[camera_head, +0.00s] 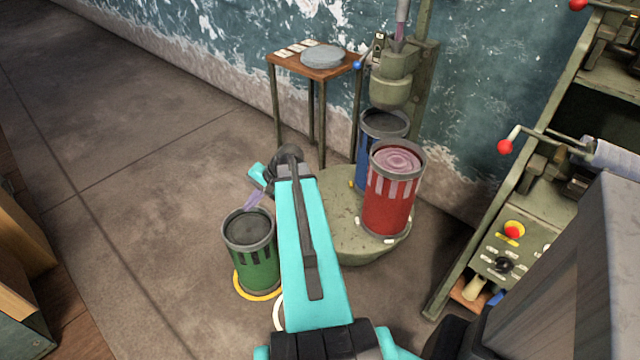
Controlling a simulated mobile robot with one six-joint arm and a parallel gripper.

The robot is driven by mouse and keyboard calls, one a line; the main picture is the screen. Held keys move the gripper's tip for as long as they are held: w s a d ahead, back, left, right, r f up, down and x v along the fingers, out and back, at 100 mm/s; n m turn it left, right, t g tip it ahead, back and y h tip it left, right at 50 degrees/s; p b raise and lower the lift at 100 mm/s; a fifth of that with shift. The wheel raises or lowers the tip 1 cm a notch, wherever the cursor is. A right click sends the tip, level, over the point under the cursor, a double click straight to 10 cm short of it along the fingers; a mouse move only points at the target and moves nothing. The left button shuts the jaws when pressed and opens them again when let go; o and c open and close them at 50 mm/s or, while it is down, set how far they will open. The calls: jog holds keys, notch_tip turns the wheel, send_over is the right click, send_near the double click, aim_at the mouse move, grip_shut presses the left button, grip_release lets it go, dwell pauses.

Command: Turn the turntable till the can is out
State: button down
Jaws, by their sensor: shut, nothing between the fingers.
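The turntable (345,233) is a round olive-green disc low above the floor. A red can (388,205) with pale stripes and pinkish contents stands upright near its front right edge. A blue can (366,158) with dark contents stands on its back part, below the machine head. A green can (252,262) stands apart on the floor, left of the turntable, over a yellow ring. My gripper (251,202) is shut and empty, with its pale purple fingers just above the green can's back rim in the picture; I cannot tell whether they touch. My arm hides the turntable's left side.
An olive machine head (392,75) with a blue-knobbed lever hangs over the blue can. A small wooden table (340,70) holds a grey disc and cards behind. A control panel (507,252) with a red button stands right. Open floor (120,170) lies left.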

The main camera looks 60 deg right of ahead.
jog(key=s+d+r+m+h+b, duration=0.1)
jog(key=s+d+h+b, duration=0.1)
jog(key=s+d, duration=0.4)
jog(key=s+d+r+m+t+h+b, duration=0.1)
jog(key=s+d+m+b, duration=0.1)
jog(key=s+d+b, duration=0.2)
jog(key=s+d+r+m+h+b, duration=0.1)
jog(key=s+d+h+b, duration=0.1)
jog(key=s+d, duration=0.8)
jog(key=d+b, duration=0.1)
jog(key=d, duration=0.3)
jog(key=shift+s+d+r+m+t+h+b, duration=0.15)
jog(key=shift+r+m+t+h+b, duration=0.15)
jog(key=shift+r+m+t+b, duration=0.1)
jog(key=shift+f, duration=0.1)
jog(key=w+r+b+x, duration=0.1)
jog(key=w+x, duration=0.1)
jog(key=x, duration=1.1)
jog(key=shift+r+b, duration=0.3)
jog(key=shift+b, duration=0.1)
jog(key=shift+d, duration=0.1)
